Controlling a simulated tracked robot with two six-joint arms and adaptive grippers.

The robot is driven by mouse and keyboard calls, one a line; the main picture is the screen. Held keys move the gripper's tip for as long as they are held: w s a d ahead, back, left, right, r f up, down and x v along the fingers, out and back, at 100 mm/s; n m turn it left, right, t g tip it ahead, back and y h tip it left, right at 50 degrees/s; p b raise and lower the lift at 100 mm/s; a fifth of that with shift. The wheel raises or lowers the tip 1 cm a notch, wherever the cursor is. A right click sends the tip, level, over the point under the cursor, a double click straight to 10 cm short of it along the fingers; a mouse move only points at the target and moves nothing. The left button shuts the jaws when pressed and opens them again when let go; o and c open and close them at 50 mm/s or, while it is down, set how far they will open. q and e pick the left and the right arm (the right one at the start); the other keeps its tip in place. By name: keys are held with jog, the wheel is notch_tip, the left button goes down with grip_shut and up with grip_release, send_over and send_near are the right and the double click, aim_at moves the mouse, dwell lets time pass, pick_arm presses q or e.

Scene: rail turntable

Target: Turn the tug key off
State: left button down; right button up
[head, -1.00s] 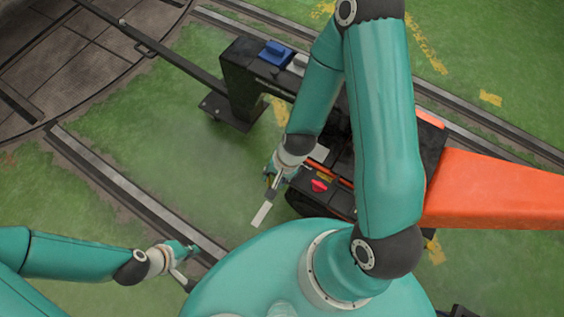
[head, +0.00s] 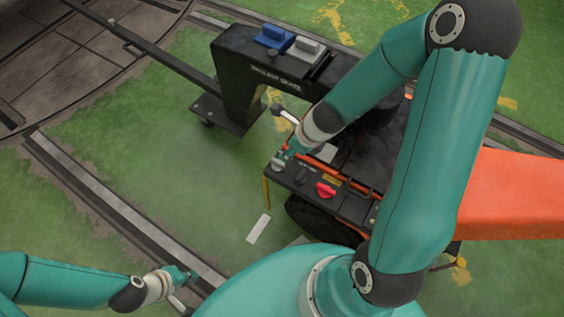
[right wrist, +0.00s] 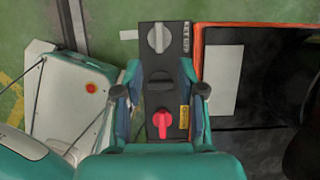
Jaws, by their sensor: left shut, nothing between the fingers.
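The tug's black control panel (right wrist: 178,62) runs along the orange edge of the tug. In the right wrist view it carries a grey knob (right wrist: 158,38) beside lettering that seems to include "KEY", and a red knob (right wrist: 162,122) nearer to me. The red knob also shows in the head view (head: 326,190). My right gripper (right wrist: 160,92) is open, its fingers wide apart on either side of the panel, with no visible grip on a knob. In the head view it is partly hidden at the panel's far end. My left gripper (head: 188,276) is shut and empty, low at the left.
The black tow unit (head: 240,75) with blue and grey blocks on top stands behind the panel. An orange body (head: 510,195) is at right. A rail (head: 115,205) crosses the green floor at left. A grey sheet (right wrist: 225,78) lies beside the panel.

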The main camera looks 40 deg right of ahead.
aim_at(278, 160)
jog(key=b+x, duration=0.6)
jog(key=x, duration=0.4)
jog(key=shift+w+f+b, duration=0.15)
jog(key=shift+b, duration=0.15)
